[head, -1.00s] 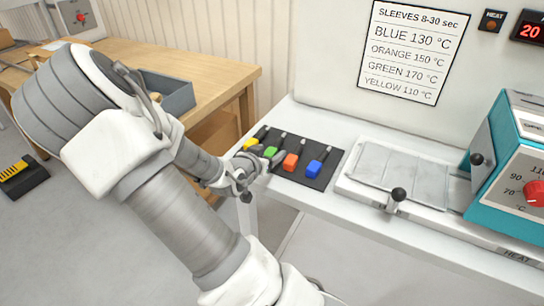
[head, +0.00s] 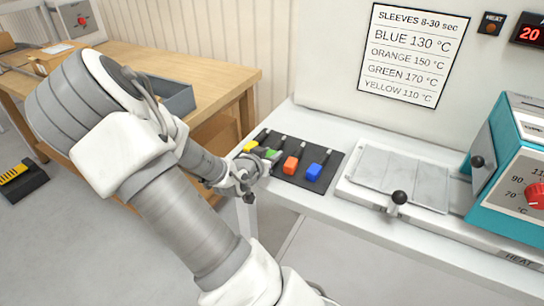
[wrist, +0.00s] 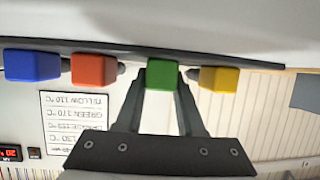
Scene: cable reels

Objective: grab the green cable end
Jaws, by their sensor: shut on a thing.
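The green cable end (head: 272,154) lies on a dark mat (head: 325,178) on the white bench, between the yellow cable end (head: 251,146) and the orange one (head: 291,165). The blue cable end (head: 314,171) is at the right of the row. My gripper (head: 265,159) is at the green end and partly covers it in the head view. In the wrist view, which is upside down, the green block (wrist: 162,74) sits between the two fingertips of my gripper (wrist: 162,82). The fingers are shut on it. The neighbouring yellow block stands close beside one finger.
A metal plate with a black knob (head: 399,197) and a teal heater (head: 515,165) stand to the right on the bench. A wall sign (head: 412,52) lists sleeve temperatures.

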